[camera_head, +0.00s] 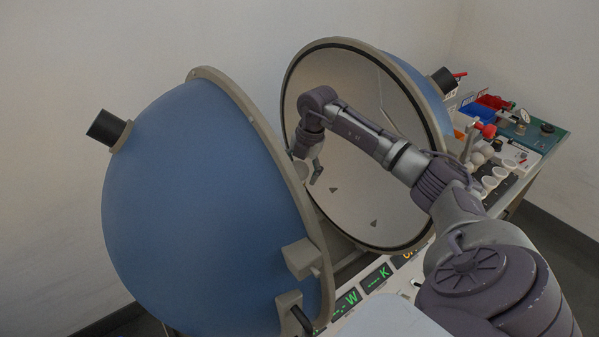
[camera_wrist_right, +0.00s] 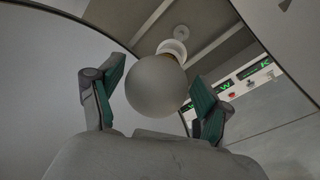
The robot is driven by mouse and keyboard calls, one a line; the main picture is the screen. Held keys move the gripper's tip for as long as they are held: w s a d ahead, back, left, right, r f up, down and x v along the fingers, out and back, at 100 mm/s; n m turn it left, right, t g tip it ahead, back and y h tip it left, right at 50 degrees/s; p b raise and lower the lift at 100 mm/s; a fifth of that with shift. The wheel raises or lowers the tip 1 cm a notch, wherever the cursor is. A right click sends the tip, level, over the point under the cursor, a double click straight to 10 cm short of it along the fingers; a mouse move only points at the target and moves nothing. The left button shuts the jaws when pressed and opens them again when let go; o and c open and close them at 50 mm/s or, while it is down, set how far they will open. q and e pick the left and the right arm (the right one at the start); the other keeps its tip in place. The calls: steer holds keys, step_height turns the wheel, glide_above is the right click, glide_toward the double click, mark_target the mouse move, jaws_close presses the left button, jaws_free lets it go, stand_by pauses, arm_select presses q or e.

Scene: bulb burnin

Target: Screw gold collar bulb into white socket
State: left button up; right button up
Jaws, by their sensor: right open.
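My right gripper (camera_head: 309,168) is inside the opened sphere, between its two halves. In the right wrist view my right gripper (camera_wrist_right: 157,78) is open, with one green-padded finger on each side of a frosted round bulb (camera_wrist_right: 155,88). Gaps show between the bulb and both pads. The bulb's collar end points at the white socket (camera_wrist_right: 173,48) and appears to be at it. The collar is mostly hidden behind the globe, so its colour and how deep it sits cannot be told. In the head view the bulb is a small pale shape (camera_head: 300,170) partly hidden by the rim.
The blue left half (camera_head: 200,200) and the right half (camera_head: 365,190) of the sphere stand close on both sides of my arm. Green displays (camera_head: 347,302) sit below in front. Spare bulbs (camera_head: 478,158), cups and bins crowd the bench at right.

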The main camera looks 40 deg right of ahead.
steer(key=shift+n, duration=0.8)
steer(key=shift+c, duration=0.2)
